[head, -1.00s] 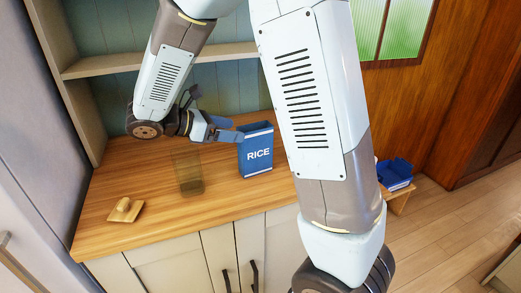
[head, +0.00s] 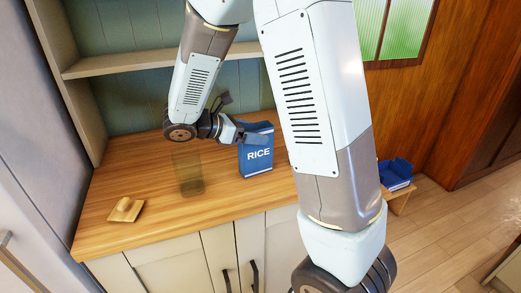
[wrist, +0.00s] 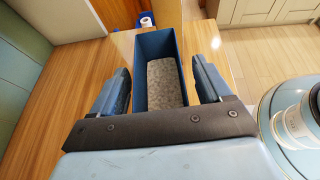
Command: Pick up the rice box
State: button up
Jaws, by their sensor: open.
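The rice box (head: 256,160) is a blue upright box with white "RICE" lettering, standing on the wooden counter (head: 160,205). My gripper (head: 246,136) is at the box's top, its fingers pointing right in the head view. In the wrist view, the box (wrist: 158,43) is open at the top with grey, grainy contents inside. My gripper (wrist: 160,85) is open there, with one finger on each side of the box. A gap shows between each finger and the box wall. My gripper hides part of the box's top edge in the head view.
A see-through container (head: 189,176) stands left of the box. A small wooden wedge-like piece (head: 126,210) lies near the counter's front left. A shelf (head: 150,60) runs above the back. A blue open box (head: 396,172) sits at the right. The counter's left part is mostly clear.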

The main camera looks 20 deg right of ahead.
jog(key=shift+c, duration=0.3)
grip_shut()
dwell(0.3)
